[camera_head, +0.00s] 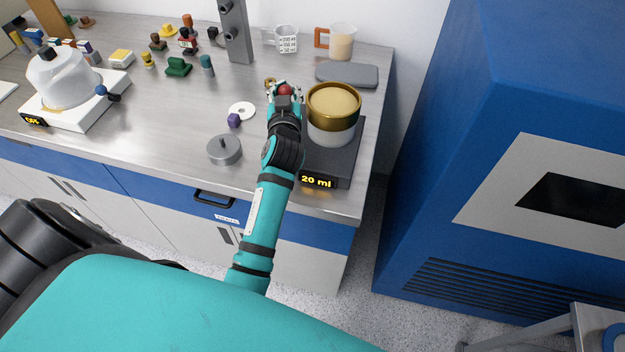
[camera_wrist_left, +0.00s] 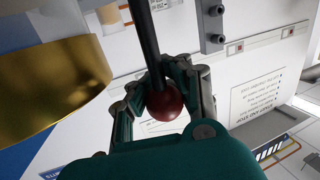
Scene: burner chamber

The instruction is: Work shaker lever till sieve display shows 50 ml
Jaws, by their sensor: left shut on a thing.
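The sieve shaker (camera_head: 345,158) stands at the right end of the metal counter, and its display (camera_head: 317,181) reads 20 ml. On it sits a brass sieve (camera_head: 333,100) filled with tan powder, over a white pan (camera_head: 331,135); the sieve's brass side also shows in the left wrist view (camera_wrist_left: 55,85). The shaker lever has a red ball knob (camera_wrist_left: 165,103) on a dark rod (camera_wrist_left: 147,45). My left gripper (camera_head: 285,92) is shut on the red knob, just left of the sieve; its fingers flank the knob in the left wrist view (camera_wrist_left: 165,85). My right gripper is not in view.
A round metal lid (camera_head: 224,149), a purple block (camera_head: 234,121) and a white ring (camera_head: 242,110) lie left of my arm. A grey slab (camera_head: 347,74), a beaker (camera_head: 287,39) and a powder jug (camera_head: 341,42) stand behind. A blue cabinet (camera_head: 440,130) is at right.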

